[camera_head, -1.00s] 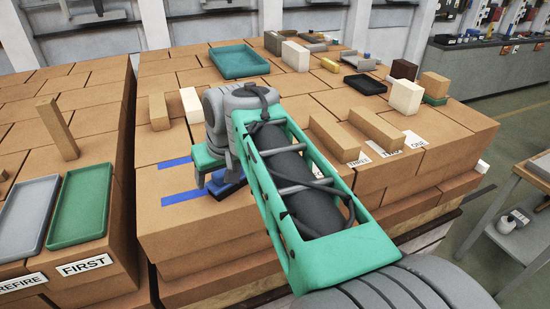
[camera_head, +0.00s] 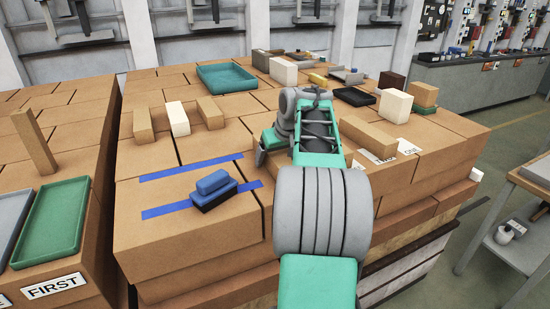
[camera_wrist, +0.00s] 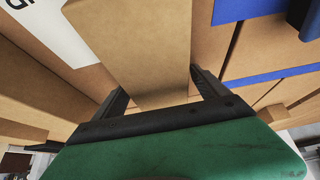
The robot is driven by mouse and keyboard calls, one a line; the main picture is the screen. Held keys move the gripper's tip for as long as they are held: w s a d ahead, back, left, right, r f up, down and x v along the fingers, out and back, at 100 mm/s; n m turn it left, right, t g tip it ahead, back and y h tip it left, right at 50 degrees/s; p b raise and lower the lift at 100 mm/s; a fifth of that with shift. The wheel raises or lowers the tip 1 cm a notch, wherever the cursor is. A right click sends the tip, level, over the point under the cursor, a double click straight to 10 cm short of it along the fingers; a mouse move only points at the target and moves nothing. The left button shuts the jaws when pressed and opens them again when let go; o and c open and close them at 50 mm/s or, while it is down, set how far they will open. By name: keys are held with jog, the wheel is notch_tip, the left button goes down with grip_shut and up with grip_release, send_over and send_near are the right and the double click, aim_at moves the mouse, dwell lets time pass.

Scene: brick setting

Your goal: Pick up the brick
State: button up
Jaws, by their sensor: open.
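In the wrist view a tan brick (camera_wrist: 135,45) extends from the top edge down between the two dark fingers of my gripper (camera_wrist: 160,86). The fingers are apart, one on each side of the brick; I cannot tell whether either touches it. In the head view my gripper (camera_head: 262,156) is low over the cardboard-coloured stack, right of the blue tape, and my arm hides most of what is at it. Another tan brick (camera_head: 368,135) lies to the right of my arm, beside white label cards (camera_head: 407,146).
A teal tray (camera_head: 227,76) and several blocks are at the back. A green tray (camera_head: 50,222) is left.

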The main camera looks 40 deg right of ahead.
grip_shut()
dwell(0.9)
jog(key=shift+r, duration=0.15)
